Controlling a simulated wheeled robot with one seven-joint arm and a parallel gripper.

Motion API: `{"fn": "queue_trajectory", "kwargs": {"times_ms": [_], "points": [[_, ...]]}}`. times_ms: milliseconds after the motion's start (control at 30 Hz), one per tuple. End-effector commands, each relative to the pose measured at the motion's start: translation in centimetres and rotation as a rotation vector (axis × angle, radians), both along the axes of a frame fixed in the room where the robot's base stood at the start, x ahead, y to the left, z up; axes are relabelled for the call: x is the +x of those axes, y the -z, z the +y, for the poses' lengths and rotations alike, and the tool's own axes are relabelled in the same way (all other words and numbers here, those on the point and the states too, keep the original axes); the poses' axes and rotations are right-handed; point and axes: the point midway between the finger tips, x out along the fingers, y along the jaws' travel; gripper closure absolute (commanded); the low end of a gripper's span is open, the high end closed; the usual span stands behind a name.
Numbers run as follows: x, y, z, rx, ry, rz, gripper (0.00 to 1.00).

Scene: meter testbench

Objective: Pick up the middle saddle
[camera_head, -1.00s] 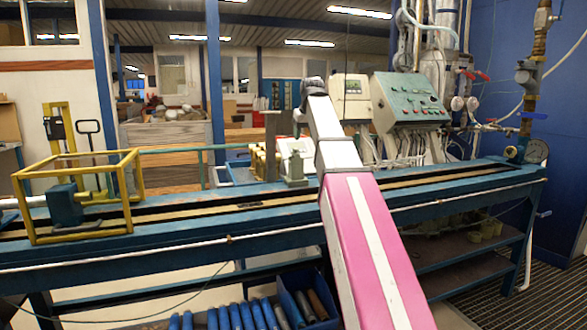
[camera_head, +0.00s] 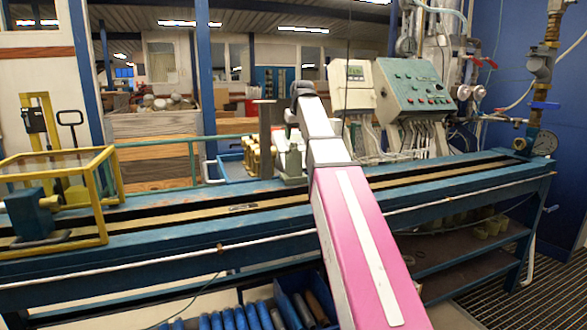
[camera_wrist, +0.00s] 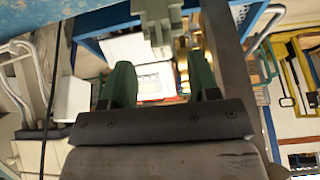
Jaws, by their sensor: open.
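A grey saddle (camera_head: 291,160) stands upright on the bench, just left of my arm in the head view. In the wrist view a grey-green stepped block (camera_wrist: 157,18), which looks like this saddle, shows at the top centre. My gripper (camera_wrist: 160,78) has two green fingers spread apart with nothing held between them. The block lines up with the gap between the fingers and seems to lie beyond the tips. In the head view my gripper is mostly hidden behind the arm's end. I cannot tell whether other saddles stand beside this one.
A tall grey post (camera_head: 265,140) stands close left of the saddle, with brass-coloured parts (camera_head: 251,155) behind. A yellow frame (camera_head: 103,190) sits at the bench's left. A green control panel (camera_head: 412,88) rises at right. The bench (camera_head: 440,187) is clear right of my arm.

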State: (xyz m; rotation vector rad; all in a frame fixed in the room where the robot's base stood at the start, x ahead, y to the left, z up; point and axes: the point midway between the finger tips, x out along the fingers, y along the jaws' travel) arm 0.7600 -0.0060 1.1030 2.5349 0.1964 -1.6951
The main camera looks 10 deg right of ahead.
Motion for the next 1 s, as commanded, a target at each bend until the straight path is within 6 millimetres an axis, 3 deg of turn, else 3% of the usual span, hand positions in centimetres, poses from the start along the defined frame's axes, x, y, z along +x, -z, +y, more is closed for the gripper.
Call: {"fn": "queue_trajectory", "kwargs": {"times_ms": [167,500,733,767,900,933,1000], "points": [[0.4,1.0,0.2,0.0,0.0,0.0,0.45],[1.9,4.8,0.6,0.0,0.0,0.0,0.45],[2.0,4.9,0.6,0.001,-0.001,-0.001,0.45],[2.0,4.9,0.6,0.001,-0.001,-0.001,0.48],[2.0,4.9,0.6,0.001,-0.001,-0.001,0.94],[2.0,4.9,0.6,0.001,-0.001,-0.001,1.0],[2.0,4.9,0.6,0.001,-0.001,-0.001,1.0]]}}
